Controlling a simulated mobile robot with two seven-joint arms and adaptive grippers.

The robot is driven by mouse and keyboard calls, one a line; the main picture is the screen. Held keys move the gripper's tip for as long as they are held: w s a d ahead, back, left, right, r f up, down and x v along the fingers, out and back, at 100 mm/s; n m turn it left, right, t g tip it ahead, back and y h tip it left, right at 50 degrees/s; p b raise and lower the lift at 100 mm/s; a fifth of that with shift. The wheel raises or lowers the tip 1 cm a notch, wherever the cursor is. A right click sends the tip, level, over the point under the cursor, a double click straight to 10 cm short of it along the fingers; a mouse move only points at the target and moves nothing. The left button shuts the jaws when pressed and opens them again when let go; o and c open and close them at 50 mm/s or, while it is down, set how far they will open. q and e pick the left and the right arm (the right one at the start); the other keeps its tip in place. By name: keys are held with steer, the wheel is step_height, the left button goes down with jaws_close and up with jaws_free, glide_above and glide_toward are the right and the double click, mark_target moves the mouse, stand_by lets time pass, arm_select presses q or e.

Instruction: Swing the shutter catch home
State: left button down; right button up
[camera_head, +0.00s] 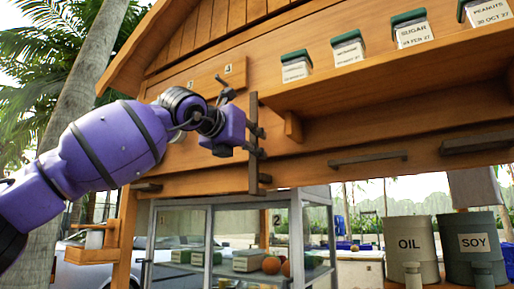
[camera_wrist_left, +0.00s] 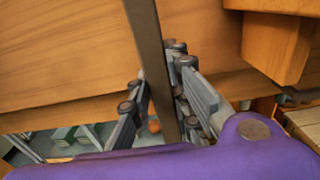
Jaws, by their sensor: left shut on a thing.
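The shutter catch looks like a long dark upright bar (camera_head: 254,178) on the wooden front of the stall, at the middle of the head view. In the left wrist view the bar (camera_wrist_left: 149,38) runs down between the two fingers. My left gripper (camera_head: 257,142) is shut on the bar, with its purple body to the left of it. It also shows in the left wrist view (camera_wrist_left: 158,95), one finger on each side of the bar. The fingers and purple body hide part of the bar. My right gripper is not in view.
A wooden shelf (camera_head: 390,75) with several labelled jars juts out at the upper right. A dark horizontal handle (camera_head: 368,159) sits on the beam below it. Under the beam are a glass case (camera_head: 295,225), an oil tin (camera_head: 411,235) and a soy tin (camera_head: 473,225).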

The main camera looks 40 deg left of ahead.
arm_select(q)
steer(key=shift+d+r, duration=0.1)
steer(key=shift+r, duration=0.1)
steer(key=c, duration=1.6)
jaws_free()
steer(key=shift+d, duration=0.1)
steer(key=shift+f, duration=0.1)
steer(key=v, duration=1.2)
steer(key=shift+f, duration=0.1)
